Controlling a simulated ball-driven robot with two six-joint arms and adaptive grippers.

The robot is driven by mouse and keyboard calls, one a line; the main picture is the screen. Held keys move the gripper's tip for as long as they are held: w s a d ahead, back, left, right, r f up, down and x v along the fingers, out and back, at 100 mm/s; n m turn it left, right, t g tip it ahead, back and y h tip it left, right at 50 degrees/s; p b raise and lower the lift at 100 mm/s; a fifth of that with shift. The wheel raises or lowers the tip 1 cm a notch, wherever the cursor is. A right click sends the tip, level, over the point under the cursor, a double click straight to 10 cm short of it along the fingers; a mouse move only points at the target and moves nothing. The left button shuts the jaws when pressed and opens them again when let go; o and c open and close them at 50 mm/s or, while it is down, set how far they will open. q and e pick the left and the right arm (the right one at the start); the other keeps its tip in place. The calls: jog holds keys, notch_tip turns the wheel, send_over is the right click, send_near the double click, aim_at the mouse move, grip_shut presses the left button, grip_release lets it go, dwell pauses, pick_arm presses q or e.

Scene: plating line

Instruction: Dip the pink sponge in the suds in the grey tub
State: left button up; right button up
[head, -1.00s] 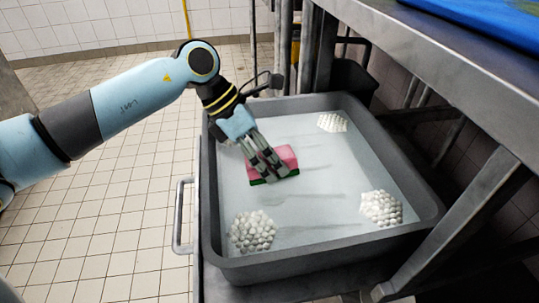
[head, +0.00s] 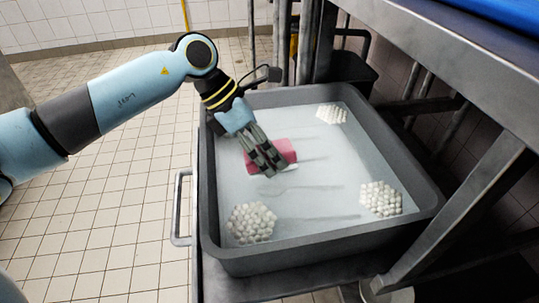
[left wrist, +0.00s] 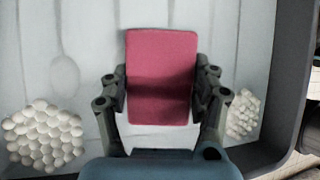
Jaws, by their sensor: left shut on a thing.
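The pink sponge (head: 286,150) is in the grey tub (head: 325,255), left of its middle and towards the back. My left gripper (head: 268,160) is shut on it and hides part of it. In the left wrist view the sponge (left wrist: 162,75) sits between the two fingers, its face a deep pink. The tub holds pale, cloudy water (head: 310,190) with clumps of white suds (head: 251,223). The sponge's green underside is hidden, and its lower part appears to be in the water. My right gripper is out of view.
More suds float at the right (head: 380,198) and back (head: 331,115) of the tub. A metal table with a leg (head: 470,205) stands close on the right. A metal handle (head: 180,208) is left of the tub. Tiled floor (head: 105,200) lies open at left.

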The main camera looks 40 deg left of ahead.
aim_at(283, 149)
pick_arm(q)
jog(key=shift+r, duration=0.1)
dwell(0.5)
jog(key=shift+r+p, duration=0.6)
jog(key=shift+r, duration=0.15)
jog(key=shift+r+p, duration=0.5)
jog(key=shift+r, duration=0.25)
notch_tip(283, 149, up, 2)
jog(key=shift+r+p, duration=0.1)
jog(key=shift+p, duration=0.65)
jog(key=shift+r+p, duration=0.95)
jog(key=shift+r, duration=0.5)
jog(key=shift+r+p, duration=0.5)
jog(key=shift+r, duration=0.2)
notch_tip(283, 149, up, 2)
jog(key=shift+r+p, duration=0.1)
jog(key=shift+p, duration=0.55)
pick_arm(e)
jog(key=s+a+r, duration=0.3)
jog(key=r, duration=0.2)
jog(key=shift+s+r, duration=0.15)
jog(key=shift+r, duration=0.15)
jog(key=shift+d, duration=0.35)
